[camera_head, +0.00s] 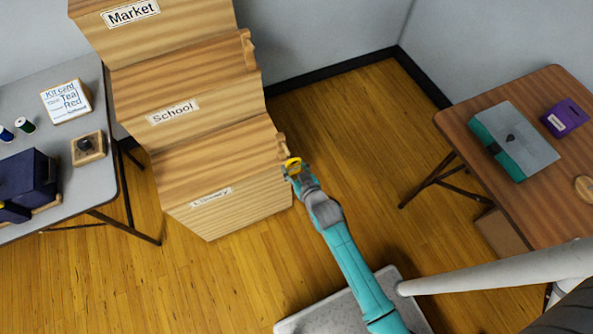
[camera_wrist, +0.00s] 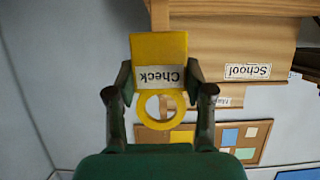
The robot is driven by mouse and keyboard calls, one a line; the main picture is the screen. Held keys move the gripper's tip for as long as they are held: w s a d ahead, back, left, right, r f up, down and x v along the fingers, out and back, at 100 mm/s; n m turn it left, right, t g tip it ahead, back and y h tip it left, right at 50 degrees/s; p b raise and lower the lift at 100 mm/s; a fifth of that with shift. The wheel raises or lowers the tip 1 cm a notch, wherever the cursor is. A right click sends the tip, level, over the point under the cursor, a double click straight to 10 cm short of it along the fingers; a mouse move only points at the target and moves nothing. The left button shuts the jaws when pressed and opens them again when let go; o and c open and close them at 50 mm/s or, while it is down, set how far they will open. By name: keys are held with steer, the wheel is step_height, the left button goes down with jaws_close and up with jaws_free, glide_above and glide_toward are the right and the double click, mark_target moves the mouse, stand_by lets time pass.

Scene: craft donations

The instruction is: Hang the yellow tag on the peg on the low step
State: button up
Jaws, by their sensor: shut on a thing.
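The yellow tag (camera_wrist: 158,48) fills the middle of the wrist view, with an upside-down "Check" label and a round ring below it. My gripper (camera_wrist: 160,84) is shut on its sides. In the head view the tag (camera_head: 293,162) is at the tip of my gripper (camera_head: 293,171), beside the right edge of the low step (camera_head: 215,165). A wooden peg (camera_head: 283,145) juts from that edge, close to the tag.
Higher steps labelled School (camera_head: 172,111) and Market (camera_head: 131,12) rise behind, the School step with its own side peg (camera_head: 248,48). A grey table (camera_head: 85,185) stands left and a brown table (camera_head: 560,215) right. Open floor (camera_head: 350,130) lies between the steps and the brown table.

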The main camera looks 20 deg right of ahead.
steer(key=shift+w+r+x, duration=0.1)
steer(key=shift+r+x, duration=0.15)
steer(key=shift+x, duration=0.9)
steer(key=shift+w+r+x, duration=0.1)
steer(key=shift+r+x, duration=0.1)
steer(key=shift+x, duration=0.95)
steer(key=shift+w+r+x, duration=0.1)
steer(key=shift+r+x, duration=0.15)
steer(key=shift+x, duration=0.85)
steer(key=shift+f, duration=0.1)
steer(key=o, duration=0.9)
steer(key=shift+s, duration=0.1)
glide_toward(283, 149)
steer(key=v, duration=0.4)
steer(key=shift+s, duration=0.3)
